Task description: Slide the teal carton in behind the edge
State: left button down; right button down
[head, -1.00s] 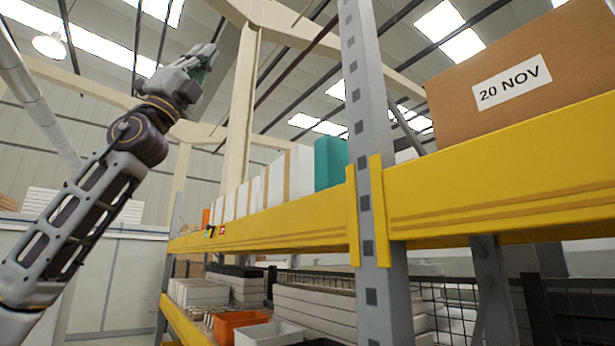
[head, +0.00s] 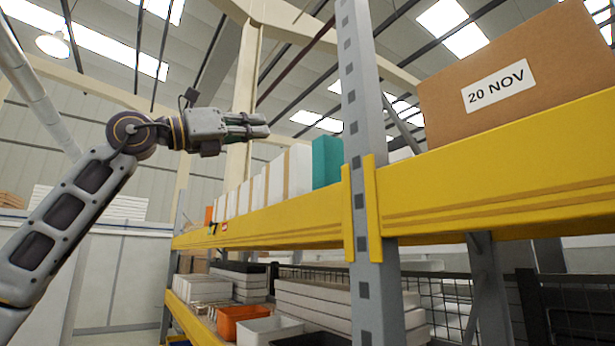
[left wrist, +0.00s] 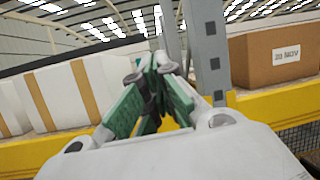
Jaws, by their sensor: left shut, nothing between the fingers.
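The teal carton (head: 327,163) stands upright at the near end of a row of white cartons, on the shelf behind the yellow beam (head: 290,213), just left of the grey upright. Its foot is hidden by the beam, so how far it sticks out is unclear. My left gripper (head: 264,125) is shut and empty, raised above the row and left of the teal carton, with its fingers pointing right. In the left wrist view its green-padded fingers (left wrist: 152,80) cover the middle, and I cannot tell the carton apart there. My right gripper is not in view.
The grey upright (head: 362,170) stands close right of the teal carton. Beyond it a large brown box (head: 530,85) marked 20 NOV sits on the shelf. White cartons (head: 275,180) fill the shelf leftward. An orange bin (head: 240,322) is below. The space before the beam looks clear.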

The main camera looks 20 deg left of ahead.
pick_arm(q)
notch_tip(320, 180, down, 8)
jog(key=w+g+y, duration=0.1)
jog(key=w+y, duration=0.1)
jog(key=y, duration=0.2)
jog(key=shift+w+a+r+g, duration=0.2)
jog(key=shift+w+a+g, duration=0.1)
jog(key=shift+a, duration=0.15)
jog(key=p, duration=0.4)
send_near(318, 178)
jog(key=x, duration=0.5)
jog(key=shift+w, duration=0.1)
jog(key=shift+p+x, duration=0.3)
jog(key=shift+x, duration=0.6)
